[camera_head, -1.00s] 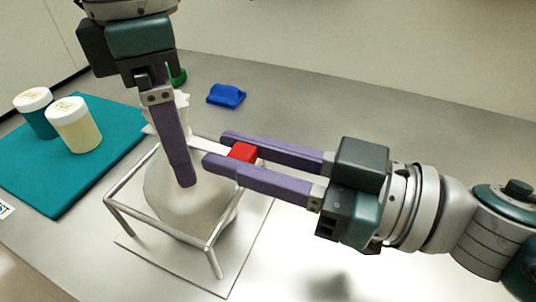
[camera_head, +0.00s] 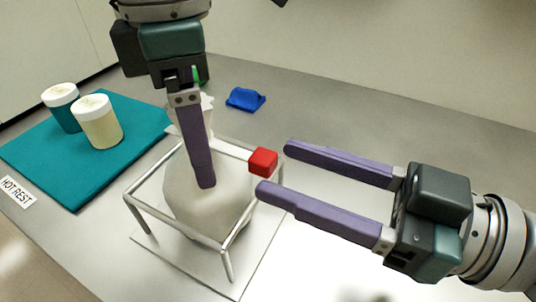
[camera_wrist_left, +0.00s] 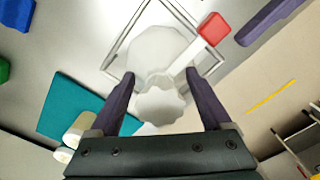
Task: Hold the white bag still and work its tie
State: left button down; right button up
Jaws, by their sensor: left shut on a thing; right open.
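The white bag (camera_head: 222,208) stands inside a metal frame (camera_head: 180,232), its gathered neck rising at the top. My left gripper (camera_wrist_left: 165,82) is shut on the neck, with a finger on each side in the left wrist view. Its far finger is hidden in the head view. The tie is a white strap (camera_wrist_left: 187,58) running out from the neck to a red end block (camera_head: 263,162). My right gripper (camera_head: 275,169) is open and empty, its fingertips just right of the red block and apart from it.
A teal mat (camera_head: 70,178) at the left bears two white-lidded jars (camera_head: 100,122) (camera_head: 62,108). A blue object (camera_head: 245,98) lies behind the bag. A "HOT REST" label (camera_head: 17,192) is at the left edge. The bench right of the frame is clear.

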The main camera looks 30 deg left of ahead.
pick_arm(q)
jog(key=shift+s+a+f, duration=0.1)
jog(key=shift+a+f, duration=0.05)
jog(key=shift+f, duration=0.15)
pick_arm(e)
jog(key=d, duration=0.8)
pick_arm(q)
grip_release()
jog(key=shift+r, duration=0.1)
jog(key=shift+r, duration=0.1)
